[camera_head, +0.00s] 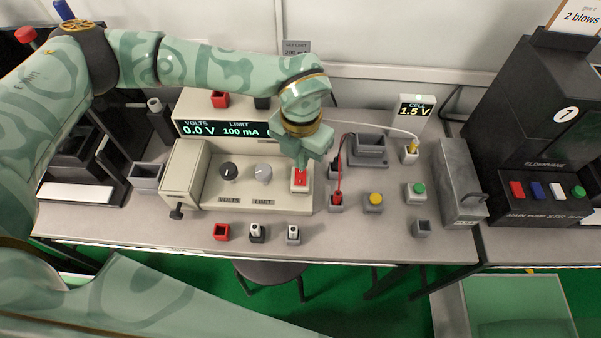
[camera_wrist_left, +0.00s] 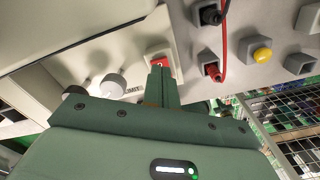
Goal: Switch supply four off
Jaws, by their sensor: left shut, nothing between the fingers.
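The beige power supply (camera_head: 261,199) stands on the bench in the middle of the head view. My right gripper is not in view.
Two knobs, dark (camera_head: 228,171) and grey (camera_head: 263,172), sit left of the switch. A red lead (camera_head: 339,180), a yellow button (camera_head: 375,199) and a green button (camera_head: 419,188) are to the right. A black machine (camera_head: 500,120) marked 7 stands further right.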

